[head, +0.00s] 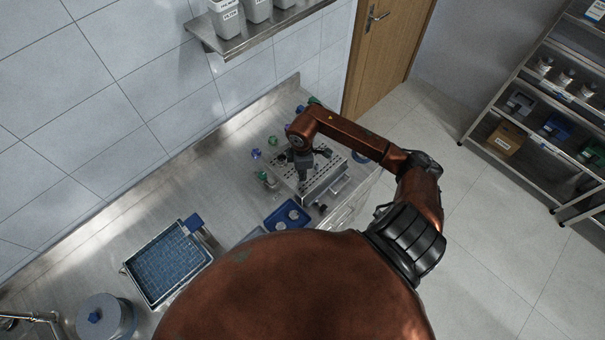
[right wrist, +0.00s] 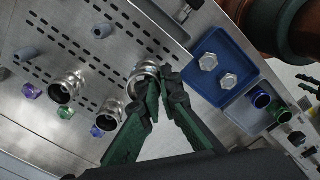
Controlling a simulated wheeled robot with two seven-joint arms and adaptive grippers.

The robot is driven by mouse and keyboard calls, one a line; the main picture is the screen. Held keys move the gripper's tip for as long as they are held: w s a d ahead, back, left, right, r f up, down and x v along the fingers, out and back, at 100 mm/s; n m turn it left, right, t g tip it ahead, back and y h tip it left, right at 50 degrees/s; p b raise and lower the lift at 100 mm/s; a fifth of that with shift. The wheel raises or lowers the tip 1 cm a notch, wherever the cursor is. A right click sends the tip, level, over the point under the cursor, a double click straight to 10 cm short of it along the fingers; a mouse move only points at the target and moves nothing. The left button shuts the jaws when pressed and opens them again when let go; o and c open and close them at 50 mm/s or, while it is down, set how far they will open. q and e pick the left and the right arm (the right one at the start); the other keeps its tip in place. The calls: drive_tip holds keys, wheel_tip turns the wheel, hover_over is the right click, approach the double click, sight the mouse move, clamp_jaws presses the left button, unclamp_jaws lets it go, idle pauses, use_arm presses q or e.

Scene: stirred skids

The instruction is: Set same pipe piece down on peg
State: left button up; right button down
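My right gripper (head: 302,165) is over the perforated metal stand (head: 335,181) in the head view. In the right wrist view its dark green fingers (right wrist: 158,80) meet at the rim of a silver pipe piece (right wrist: 140,70) and appear closed on it. Fingers cover part of this piece, and whether it touches the plate is unclear. Two similar silver pipe pieces (right wrist: 66,86) and (right wrist: 108,117) are at the left of the fingers. Bare grey pegs (right wrist: 101,31) and (right wrist: 28,54) stick out of the perforated plate. My left gripper is not in view.
A blue tray (right wrist: 210,43) with two hex-headed metal parts (right wrist: 228,81) is right of the fingers. A blue-lined basket (head: 165,262) and a grey pot (head: 105,318) are further left.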

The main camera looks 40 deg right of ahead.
drive_tip(key=shift+f, duration=0.25)
idle(0.4)
drive_tip(key=shift+f+b, duration=0.8)
drive_tip(key=shift+f, duration=0.2)
drive_tip(key=shift+f, duration=0.4)
idle(0.5)
